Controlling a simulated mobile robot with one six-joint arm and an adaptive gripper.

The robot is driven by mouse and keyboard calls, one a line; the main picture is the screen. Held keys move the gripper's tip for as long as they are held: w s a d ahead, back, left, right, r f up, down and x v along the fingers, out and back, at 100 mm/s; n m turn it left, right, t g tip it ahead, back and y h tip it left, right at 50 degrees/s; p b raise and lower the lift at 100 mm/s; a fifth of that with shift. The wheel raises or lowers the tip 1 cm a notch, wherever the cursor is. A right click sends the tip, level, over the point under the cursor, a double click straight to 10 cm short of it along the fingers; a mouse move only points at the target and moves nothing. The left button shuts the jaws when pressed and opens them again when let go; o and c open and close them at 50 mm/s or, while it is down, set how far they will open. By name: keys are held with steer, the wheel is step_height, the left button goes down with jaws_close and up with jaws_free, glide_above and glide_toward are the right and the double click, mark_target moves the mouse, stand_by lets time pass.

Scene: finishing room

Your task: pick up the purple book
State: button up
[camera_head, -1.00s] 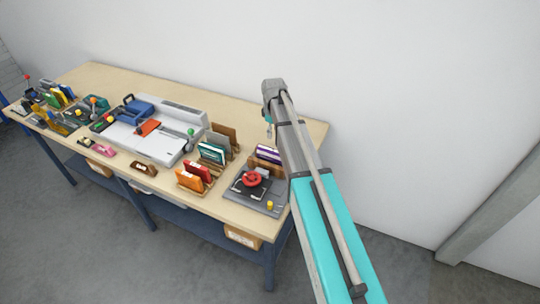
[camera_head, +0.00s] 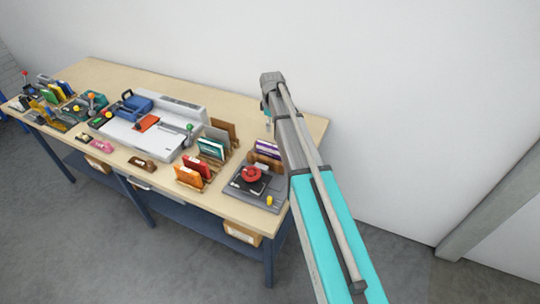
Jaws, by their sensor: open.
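The purple book (camera_head: 267,146) stands with a pale book edge beside it in a wooden holder at the right end of the workbench (camera_head: 225,207). My arm passes just right of it and hides part of that area. My gripper (camera_head: 267,121) hangs from the arm's far end, above and behind the purple book in the picture. It shows small and partly hidden by the arm; it is open and apart from the book, and nothing shows in it.
A grey device with a red knob (camera_head: 252,174) sits in front of the purple book. Left of it, wooden holders carry orange and red books (camera_head: 196,167) and teal and grey books (camera_head: 211,148). A large white machine (camera_head: 150,137) fills the middle. Bare benchtop lies along the back.

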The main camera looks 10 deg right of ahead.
mark_target(270, 144)
steer(key=shift+f+b, duration=3.1)
steer(key=shift+f, duration=0.35)
steer(key=shift+w+a+f+b, duration=0.1)
steer(key=shift+a+f+b, duration=0.05)
steer(key=shift+f+b, duration=1.15)
steer(key=shift+w+a+f+b, duration=0.1)
steer(key=shift+f+b, duration=1.15)
steer(key=shift+b, duration=0.05)
jaws_close()
